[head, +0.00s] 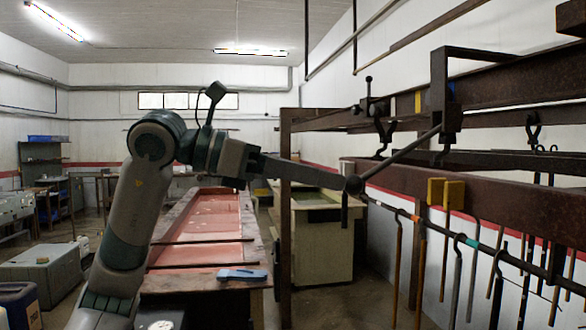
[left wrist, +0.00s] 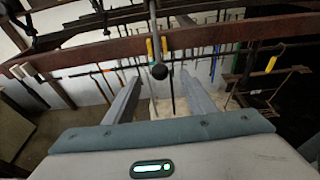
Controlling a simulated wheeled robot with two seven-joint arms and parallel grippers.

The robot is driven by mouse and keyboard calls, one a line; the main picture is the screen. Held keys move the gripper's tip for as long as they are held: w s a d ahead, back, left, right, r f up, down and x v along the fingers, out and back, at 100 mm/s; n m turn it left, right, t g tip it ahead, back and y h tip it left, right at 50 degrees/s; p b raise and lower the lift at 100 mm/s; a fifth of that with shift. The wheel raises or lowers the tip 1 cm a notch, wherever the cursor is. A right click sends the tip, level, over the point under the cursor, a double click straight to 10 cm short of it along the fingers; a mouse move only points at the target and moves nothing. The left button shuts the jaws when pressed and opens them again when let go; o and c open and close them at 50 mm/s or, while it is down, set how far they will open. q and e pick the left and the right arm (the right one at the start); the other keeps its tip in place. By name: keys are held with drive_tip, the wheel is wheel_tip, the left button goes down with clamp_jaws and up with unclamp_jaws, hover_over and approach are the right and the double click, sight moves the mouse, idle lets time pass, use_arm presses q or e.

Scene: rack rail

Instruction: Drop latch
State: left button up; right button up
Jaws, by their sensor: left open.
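A dark lever with a round ball knob (head: 353,185) slants down and left from a bracket (head: 440,122) on the rusty rack frame. I take this lever to be the latch. My left gripper (head: 338,180) reaches in from the left, with its fingertips close to the knob. In the left wrist view the knob (left wrist: 159,72) shows just beyond and between the two spread fingertips of my left gripper (left wrist: 161,88). The gripper is open, and I cannot tell whether a finger touches the knob. My right gripper is not in view.
A rusty rail (head: 500,195) with a yellow block (head: 445,192) runs along the right. Several rods (head: 457,285) hang below it, and hooks (head: 384,135) hang above. A rusty post (head: 285,240) stands near my arm. A red-topped bench (head: 205,222) stands behind my arm.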

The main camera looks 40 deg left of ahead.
sight(353, 184)
use_arm(q)
drive_tip(key=shift+p+x, duration=0.45)
drive_tip(key=shift+x, duration=2.75)
drive_tip(key=c, duration=0.9)
